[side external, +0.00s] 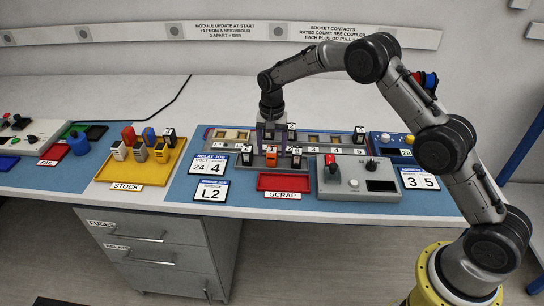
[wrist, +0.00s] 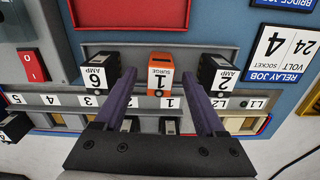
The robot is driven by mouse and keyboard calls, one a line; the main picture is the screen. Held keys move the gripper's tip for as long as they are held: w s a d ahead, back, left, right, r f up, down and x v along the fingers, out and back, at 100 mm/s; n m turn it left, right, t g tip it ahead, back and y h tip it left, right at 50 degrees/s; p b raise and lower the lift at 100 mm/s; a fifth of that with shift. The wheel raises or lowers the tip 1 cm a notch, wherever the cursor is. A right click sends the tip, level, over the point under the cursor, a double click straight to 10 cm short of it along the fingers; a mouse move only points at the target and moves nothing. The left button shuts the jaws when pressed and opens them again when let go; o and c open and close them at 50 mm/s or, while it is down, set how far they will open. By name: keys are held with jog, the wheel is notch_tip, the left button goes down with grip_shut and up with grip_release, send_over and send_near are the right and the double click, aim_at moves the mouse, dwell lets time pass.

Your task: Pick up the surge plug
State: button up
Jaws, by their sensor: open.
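The surge plug (wrist: 160,72) is a small orange block labelled SURGE 1 in the wrist view. It stands in a grey holder between a black 6 AMP plug (wrist: 99,68) and a black 2 AMP plug (wrist: 215,72). In the side view the orange plug (side external: 271,156) shows just below my gripper (side external: 271,139). In the wrist view my gripper (wrist: 163,78) is open and empty, with one purple finger on each side of the surge plug in the picture. The fingers do not visibly touch it, and their exact height above it is hard to judge.
Black plugs stand close on both sides. Behind is a numbered socket strip (side external: 337,151). A red scrap tray (side external: 284,191) lies in front, and a grey box with a red switch (side external: 331,164) is to the right. A yellow stock tray (side external: 105,172) holds several plugs at left.

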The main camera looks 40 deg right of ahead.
jog(key=shift+f, duration=0.6)
grip_shut()
jog(key=shift+r, duration=0.1)
jog(key=shift+r, duration=0.55)
jog(key=s+r, duration=1.1)
jog(key=s, duration=0.3)
jog(key=shift+d+r, duration=0.15)
jog(key=shift+r, duration=0.2)
